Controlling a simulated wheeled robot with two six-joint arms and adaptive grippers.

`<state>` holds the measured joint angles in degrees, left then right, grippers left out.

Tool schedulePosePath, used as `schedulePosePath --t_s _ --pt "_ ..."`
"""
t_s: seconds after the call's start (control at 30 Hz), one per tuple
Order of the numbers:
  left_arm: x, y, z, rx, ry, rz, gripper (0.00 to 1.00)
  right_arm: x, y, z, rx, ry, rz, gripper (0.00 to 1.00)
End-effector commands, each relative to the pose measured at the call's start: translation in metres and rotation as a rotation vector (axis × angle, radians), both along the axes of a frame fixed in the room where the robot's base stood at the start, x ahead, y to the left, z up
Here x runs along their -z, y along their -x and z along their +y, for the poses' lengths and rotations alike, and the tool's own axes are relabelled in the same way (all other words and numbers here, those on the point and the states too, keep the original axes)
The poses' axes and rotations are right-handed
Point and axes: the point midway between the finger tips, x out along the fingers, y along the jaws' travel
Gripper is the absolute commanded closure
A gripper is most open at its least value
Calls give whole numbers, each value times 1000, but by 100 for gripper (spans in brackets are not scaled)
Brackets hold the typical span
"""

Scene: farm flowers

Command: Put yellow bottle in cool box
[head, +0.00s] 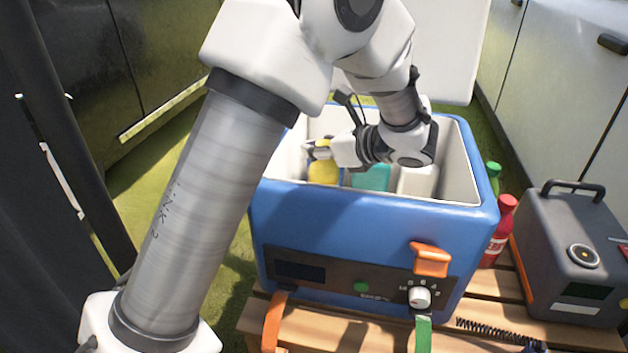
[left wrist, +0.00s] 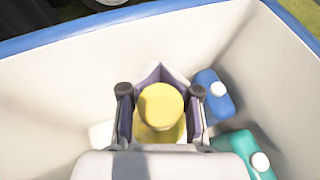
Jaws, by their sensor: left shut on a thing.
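The yellow bottle (head: 324,170) is inside the blue cool box (head: 345,228), near its left wall in the head view. My left gripper (head: 318,150) reaches down into the open box and is shut on the bottle near its top. In the left wrist view the bottle's round yellow top (left wrist: 161,106) sits between the two fingers of the gripper (left wrist: 160,112). The bottle looks upright. Its base is hidden, so I cannot tell if it touches the box floor. My right gripper is not in view.
A teal bottle (head: 370,177), a white container (head: 417,181) and a blue bottle (left wrist: 213,93) are also in the box. A red bottle (head: 498,233), a green bottle (head: 493,174) and a dark grey device (head: 570,245) stand right of it. The white lid (head: 450,50) stands open behind.

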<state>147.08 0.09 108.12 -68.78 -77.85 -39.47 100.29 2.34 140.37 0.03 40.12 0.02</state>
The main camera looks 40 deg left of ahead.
Motion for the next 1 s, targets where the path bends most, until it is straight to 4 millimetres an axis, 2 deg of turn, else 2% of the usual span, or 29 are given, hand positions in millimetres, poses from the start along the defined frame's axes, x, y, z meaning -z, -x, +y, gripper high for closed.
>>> schedulePosePath --t_s 0.23,0.57,0.6,0.7,1.0 --pt "44 0 0 0 -1 0 100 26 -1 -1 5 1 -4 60" --pt "44 0 0 1 0 0 100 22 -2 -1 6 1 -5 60" --pt "45 0 0 0 0 1 75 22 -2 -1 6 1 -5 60" --pt "45 0 0 1 0 0 44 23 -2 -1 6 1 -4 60" --pt "45 0 0 1 0 -1 44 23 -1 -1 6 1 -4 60"
